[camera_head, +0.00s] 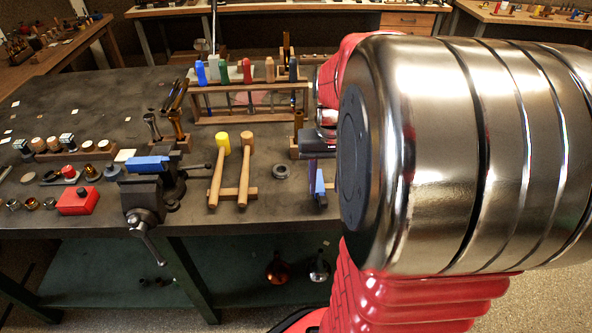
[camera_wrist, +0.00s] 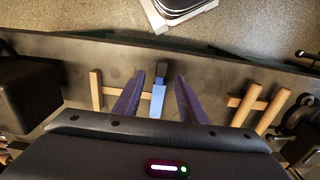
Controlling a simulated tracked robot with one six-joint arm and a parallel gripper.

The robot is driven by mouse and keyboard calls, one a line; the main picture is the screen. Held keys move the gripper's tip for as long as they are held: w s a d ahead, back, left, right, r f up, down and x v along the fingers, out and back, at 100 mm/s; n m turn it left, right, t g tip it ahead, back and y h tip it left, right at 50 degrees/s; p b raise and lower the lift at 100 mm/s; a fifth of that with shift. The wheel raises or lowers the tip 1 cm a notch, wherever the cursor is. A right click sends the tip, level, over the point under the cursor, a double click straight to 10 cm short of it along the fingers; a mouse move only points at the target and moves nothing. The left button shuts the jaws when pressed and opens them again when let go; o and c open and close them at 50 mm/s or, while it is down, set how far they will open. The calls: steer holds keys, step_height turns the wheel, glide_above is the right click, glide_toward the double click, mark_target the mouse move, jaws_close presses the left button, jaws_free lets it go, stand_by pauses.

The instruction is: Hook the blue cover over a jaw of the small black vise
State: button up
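The small black vise (camera_head: 143,196) stands at the front edge of the bench, left in the head view. A blue strip (camera_head: 149,163) lies over its top at the jaws. Another blue piece, the blue cover (camera_wrist: 157,101), shows between my fingers in the wrist view, with a dark block at its far end. It also shows in the head view (camera_head: 320,183). My gripper (camera_wrist: 158,92) is open, its two dark purple fingers on either side of the cover with gaps visible. In the head view my arm hides much of the gripper.
Two mallets (camera_head: 229,172) rest on a wooden holder between the vise and my gripper, with a grey ring (camera_head: 281,171) beside them. A wooden tool rack (camera_head: 240,117) stands behind. A red box (camera_head: 77,201) sits left of the vise. A wooden bar (camera_wrist: 96,90) lies left of my fingers.

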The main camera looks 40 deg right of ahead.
mark_target(323, 198)
steer(key=shift+f, duration=0.4)
steer(key=shift+a+f, duration=0.15)
steer(key=shift+f, duration=2.45)
jaws_close()
